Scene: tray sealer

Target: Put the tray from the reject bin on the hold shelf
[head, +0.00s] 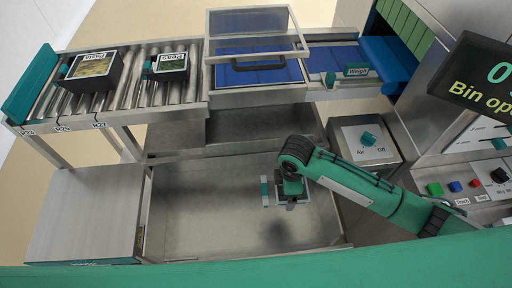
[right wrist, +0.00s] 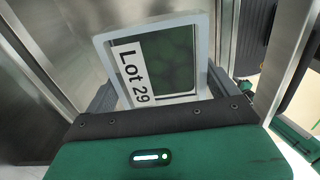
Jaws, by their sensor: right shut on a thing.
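My right gripper (head: 288,203) hangs over the open steel bin (head: 190,215), in the lower middle of the head view. In the right wrist view it is shut on a tray (right wrist: 204,60) with a pale grey rim, a dark green window and a white "Lot 29" label. The tray is tilted in that view, between the two fingers. In the head view the tray is mostly hidden by the gripper. A flat grey shelf top (head: 85,210) is at the lower left, bare, with a small label on its front edge. My left gripper is not in view.
A roller conveyor (head: 135,85) above holds a "Pasta" tray (head: 95,66) and a "Peas" tray (head: 170,64). A sealer with a clear lid (head: 255,35) stands beside it. A display (head: 485,80) reads "Bin op…", cut off. Steel bin walls surround my right gripper.

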